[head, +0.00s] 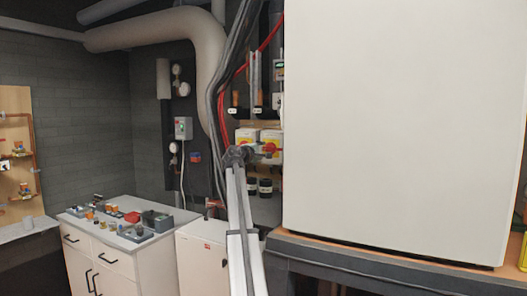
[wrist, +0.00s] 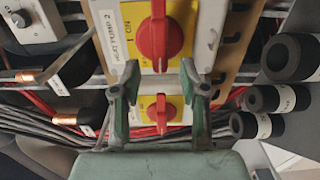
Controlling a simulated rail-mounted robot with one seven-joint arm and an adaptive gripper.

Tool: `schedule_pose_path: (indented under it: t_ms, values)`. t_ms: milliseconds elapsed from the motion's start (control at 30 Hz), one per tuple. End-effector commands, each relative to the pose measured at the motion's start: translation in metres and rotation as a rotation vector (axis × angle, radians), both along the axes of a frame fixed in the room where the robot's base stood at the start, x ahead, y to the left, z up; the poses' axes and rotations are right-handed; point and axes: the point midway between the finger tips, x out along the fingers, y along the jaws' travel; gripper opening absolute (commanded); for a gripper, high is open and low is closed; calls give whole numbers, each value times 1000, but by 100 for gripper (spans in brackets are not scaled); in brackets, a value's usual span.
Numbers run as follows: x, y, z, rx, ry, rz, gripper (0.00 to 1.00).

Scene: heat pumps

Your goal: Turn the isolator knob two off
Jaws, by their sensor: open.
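An isolator labelled HEAT PUMP 2 (wrist: 117,28) fills the top middle of the wrist view, with a yellow plate and a large red knob (wrist: 158,38). "1 ON" is printed beside the knob. A second red knob (wrist: 162,113) on a yellow plate shows below it, between my finger links. My gripper (wrist: 160,72) is open, its two fingertips apart near the lower edge of the HEAT PUMP 2 isolator; contact cannot be told. In the head view, my gripper (head: 245,155) is in front of the paired isolators (head: 270,136) and partly hides them.
Black pipe ends (wrist: 262,98) lie to the right, with copper pipe ends (wrist: 28,76) and cables to the left in the wrist view. A large white cabinet (head: 400,120) stands close right of the isolators. A white drawer unit (head: 120,250) carries small parts at left.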

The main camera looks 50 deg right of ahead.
Motion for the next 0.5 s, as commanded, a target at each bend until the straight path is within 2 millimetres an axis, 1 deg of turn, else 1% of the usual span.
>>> schedule_pose_path:
  t_ms: [33, 300, 400, 500]
  values:
    - [-4, 12, -1, -1, 0, 1, 44]
    - [-14, 62, -1, -1, 0, 2, 44]
    - [-16, 78, -1, -1, 1, 2, 44]
    - [-18, 87, 0, -1, 1, 0, 44]
